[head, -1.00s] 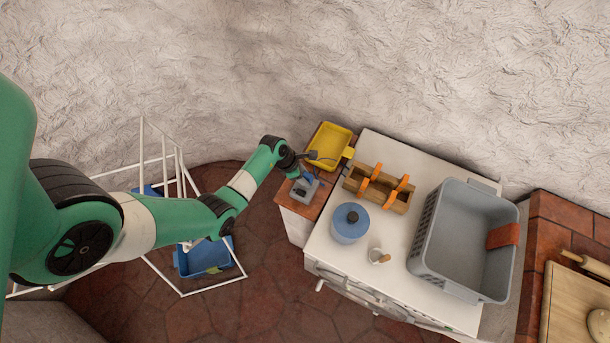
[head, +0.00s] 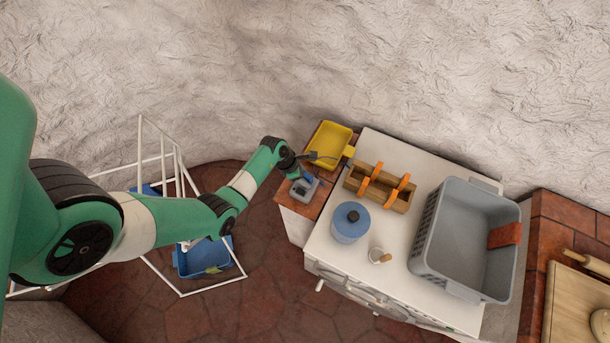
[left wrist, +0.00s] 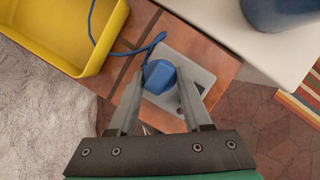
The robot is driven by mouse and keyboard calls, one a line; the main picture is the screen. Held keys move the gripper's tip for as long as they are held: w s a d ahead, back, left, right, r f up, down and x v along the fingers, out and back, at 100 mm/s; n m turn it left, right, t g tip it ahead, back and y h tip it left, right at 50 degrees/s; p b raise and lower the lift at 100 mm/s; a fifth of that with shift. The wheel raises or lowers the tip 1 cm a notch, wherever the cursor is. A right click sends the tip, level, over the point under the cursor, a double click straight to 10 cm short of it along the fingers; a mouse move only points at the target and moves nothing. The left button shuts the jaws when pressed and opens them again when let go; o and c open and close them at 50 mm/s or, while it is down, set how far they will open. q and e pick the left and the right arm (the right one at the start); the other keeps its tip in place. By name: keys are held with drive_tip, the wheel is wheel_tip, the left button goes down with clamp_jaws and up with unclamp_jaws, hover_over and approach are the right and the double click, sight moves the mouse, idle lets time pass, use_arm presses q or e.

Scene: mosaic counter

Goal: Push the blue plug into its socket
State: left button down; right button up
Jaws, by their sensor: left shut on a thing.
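The blue plug (left wrist: 160,75) sits between the two fingers of my left gripper (left wrist: 158,88) in the left wrist view, and the fingers are shut on it. A blue cord (left wrist: 130,53) runs from it toward the yellow tray. The grey socket block (left wrist: 196,76) lies under and beside the plug. In the head view the socket block (head: 303,190) is on the small tiled counter, and my left gripper (head: 309,168) is just above it. The socket's opening is hidden, and I cannot tell how deep the plug sits. My right gripper is not in view.
A yellow tray (head: 332,140) stands right behind the socket block. To the right are a blue lidded pot (head: 350,222), a wooden carrier with orange handles (head: 395,200) and a grey basket (head: 432,255). A white wire rack (head: 143,150) stands on the left.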

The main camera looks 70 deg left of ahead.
use_arm(q)
drive_tip(key=shift+c, duration=1.3)
unclamp_jaws()
drive_tip(key=p+v, duration=0.4)
drive_tip(key=v, duration=0.7)
drive_tip(key=shift+r, duration=0.3)
drive_tip(key=shift+a, duration=0.15)
